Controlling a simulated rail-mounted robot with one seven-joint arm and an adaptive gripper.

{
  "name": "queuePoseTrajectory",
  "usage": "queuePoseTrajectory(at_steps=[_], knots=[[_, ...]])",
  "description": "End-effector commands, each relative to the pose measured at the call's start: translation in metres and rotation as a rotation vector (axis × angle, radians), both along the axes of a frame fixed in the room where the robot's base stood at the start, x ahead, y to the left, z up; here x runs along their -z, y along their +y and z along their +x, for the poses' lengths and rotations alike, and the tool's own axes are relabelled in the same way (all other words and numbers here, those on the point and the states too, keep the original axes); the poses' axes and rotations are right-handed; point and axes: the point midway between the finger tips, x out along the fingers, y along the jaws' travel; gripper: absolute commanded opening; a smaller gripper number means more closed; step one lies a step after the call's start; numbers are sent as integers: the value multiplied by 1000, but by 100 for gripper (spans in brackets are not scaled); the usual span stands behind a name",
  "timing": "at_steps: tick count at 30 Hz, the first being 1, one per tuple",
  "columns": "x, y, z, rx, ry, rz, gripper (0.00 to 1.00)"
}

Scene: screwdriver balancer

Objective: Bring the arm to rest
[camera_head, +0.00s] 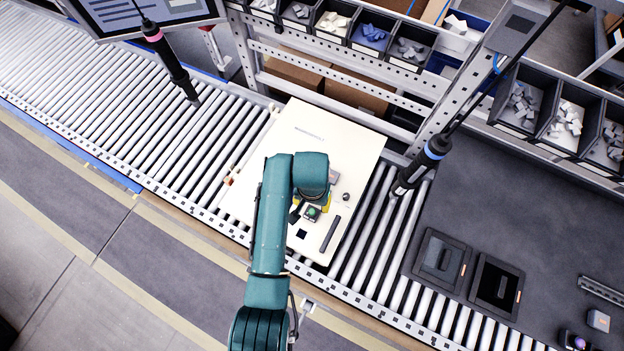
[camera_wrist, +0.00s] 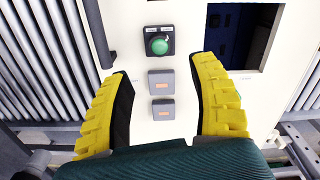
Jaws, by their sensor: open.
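My arm reaches over the roller conveyor in the head view. My gripper (camera_wrist: 160,105) is open and empty; its yellow fingers stand apart above a cream panel (camera_head: 250,150). In the head view my wrist hides most of the gripper. The panel carries a green button (camera_wrist: 159,46) on a dark plate and two grey boxes with orange labels, the upper (camera_wrist: 161,82) and the lower (camera_wrist: 163,109). These show between the fingers in the wrist view, and I see no contact with them. A dark opening (camera_wrist: 238,35) lies right of the button in the wrist view.
Two hanging screwdrivers, one with a pink ring (camera_head: 172,62) and one with a blue ring (camera_head: 421,165), flank the panel. Two dark trays (camera_head: 441,260) (camera_head: 496,287) lie on the grey table at right. Parts bins (camera_head: 372,33) line the back. Rollers (camera_head: 95,85) at left are clear.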

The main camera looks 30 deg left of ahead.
Motion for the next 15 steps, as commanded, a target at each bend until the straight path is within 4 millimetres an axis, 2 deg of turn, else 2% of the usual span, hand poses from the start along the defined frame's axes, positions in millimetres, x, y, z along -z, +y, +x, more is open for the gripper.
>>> queuePoseTrajectory(at_steps=[3,6,15], knots=[[-21,0,0,0,0,0,60],[-30,0,-1,0,2,0,60],[-33,0,-1,0,2,0,60]])
